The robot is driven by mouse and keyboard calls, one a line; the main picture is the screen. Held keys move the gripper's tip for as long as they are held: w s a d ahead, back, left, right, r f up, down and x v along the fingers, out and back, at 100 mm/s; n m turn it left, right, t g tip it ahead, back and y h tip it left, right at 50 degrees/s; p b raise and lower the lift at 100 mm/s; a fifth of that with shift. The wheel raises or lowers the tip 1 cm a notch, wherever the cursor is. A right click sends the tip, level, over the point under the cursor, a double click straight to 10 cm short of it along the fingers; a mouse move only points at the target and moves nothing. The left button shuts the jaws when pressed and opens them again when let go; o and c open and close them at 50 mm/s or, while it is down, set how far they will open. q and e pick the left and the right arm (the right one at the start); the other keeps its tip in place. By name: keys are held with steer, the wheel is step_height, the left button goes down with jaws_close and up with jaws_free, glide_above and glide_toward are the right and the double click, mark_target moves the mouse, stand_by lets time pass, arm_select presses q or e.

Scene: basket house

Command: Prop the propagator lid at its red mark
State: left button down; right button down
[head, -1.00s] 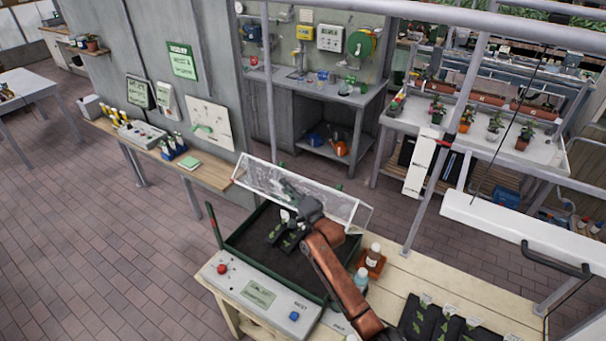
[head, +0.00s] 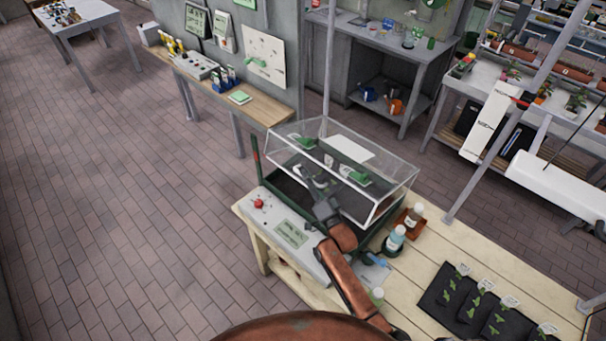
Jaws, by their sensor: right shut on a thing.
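The clear propagator lid (head: 392,178) is tilted over the dark green propagator tray (head: 357,238), with its front edge raised above the rim. Green vents and a white label show on it. My right gripper (head: 318,190) is at the lid's front edge and shut on it; the fingertips are partly hidden against the dark soil. A thin dark green upright post (head: 256,158) stands at the tray's left corner, beside the lid. My left gripper is not in view.
A control box (head: 292,233) with a red knob and display lies in front of the tray. Bottles (head: 395,238) stand close on the tray's right. Black seedling packs (head: 478,305) lie on the bench (head: 430,250) at lower right. A grey frame post (head: 500,135) rises behind the bench.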

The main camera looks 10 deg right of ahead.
steer(key=c, duration=2.3)
jaws_free()
steer(key=shift+a, duration=0.1)
steer(key=shift+s, duration=0.2)
steer(key=v, duration=1.1)
steer(key=shift+s, duration=0.35)
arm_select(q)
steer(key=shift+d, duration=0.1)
arm_select(e)
steer(key=shift+f, duration=0.15)
